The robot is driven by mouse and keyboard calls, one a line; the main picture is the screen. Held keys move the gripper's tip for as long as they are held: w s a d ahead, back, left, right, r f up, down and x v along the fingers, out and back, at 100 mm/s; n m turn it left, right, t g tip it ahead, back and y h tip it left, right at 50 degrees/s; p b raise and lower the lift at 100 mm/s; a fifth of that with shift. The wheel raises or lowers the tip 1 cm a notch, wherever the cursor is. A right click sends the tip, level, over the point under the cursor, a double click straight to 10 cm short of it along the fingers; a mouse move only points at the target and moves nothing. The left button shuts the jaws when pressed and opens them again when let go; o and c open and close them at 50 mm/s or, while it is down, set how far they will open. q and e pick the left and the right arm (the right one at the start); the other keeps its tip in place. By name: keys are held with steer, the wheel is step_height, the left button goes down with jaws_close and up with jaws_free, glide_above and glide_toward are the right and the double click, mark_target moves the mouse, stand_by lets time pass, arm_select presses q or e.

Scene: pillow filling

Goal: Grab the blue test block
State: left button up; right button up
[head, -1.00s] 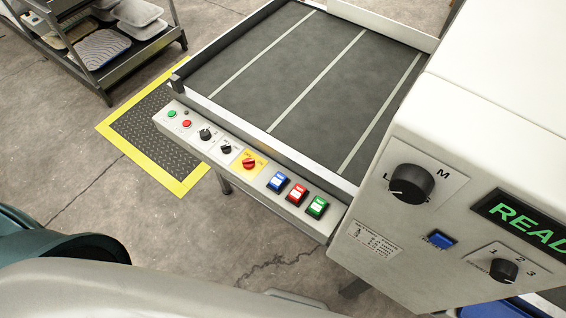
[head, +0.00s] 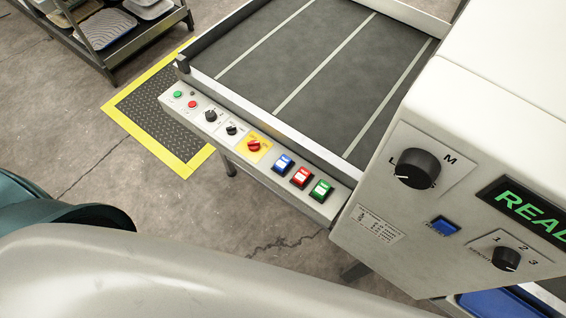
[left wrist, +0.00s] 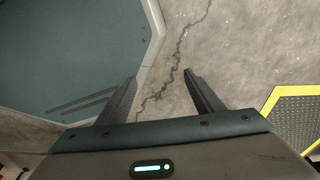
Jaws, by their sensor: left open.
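Three small coloured blocks sit in a row on the control panel in the head view. The blue block (head: 283,163) is the leftmost of the three, with a white face on top. The red block (head: 302,177) and the green block (head: 321,190) sit to its right. My left gripper (left wrist: 160,92) is open and empty in the left wrist view, over the concrete floor. The blue block does not show in that view. Neither gripper's fingers show in the head view; only part of my own body fills its lower left.
The control panel (head: 222,129) runs along the front of a dark conveyor bed (head: 290,70). A white machine housing (head: 480,130) with dials and a green-lettered display stands at right. A yellow-edged mat (head: 160,118) lies on the floor. A rack (head: 110,55) with trays stands back left.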

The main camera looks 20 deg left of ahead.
arm_select(q)
steer(key=w+d+r+t, duration=0.1)
steer(key=w+r, duration=0.4)
steer(key=r, duration=0.8)
steer(key=w+d+r, duration=0.2)
steer(key=w+r, duration=0.3)
steer(key=r, duration=0.7)
steer(key=w+d+r+t, duration=0.1)
steer(key=w+r, duration=0.4)
steer(key=r, duration=0.8)
steer(key=w+d+r+m+g+h, duration=0.2)
steer(key=w+d+r+m+h, duration=0.2)
steer(key=w+d+r+m, duration=0.85)
steer(key=w+a+r+m+g+y, duration=0.1)
steer(key=w+a+r+m+y, duration=0.3)
steer(key=w+a+r+m, duration=0.1)
steer(key=shift+w+a+r+m+g, duration=0.3)
steer(key=shift+w+r+m, duration=0.15)
steer(key=shift+w+m, duration=0.75)
steer(key=shift+w, duration=0.15)
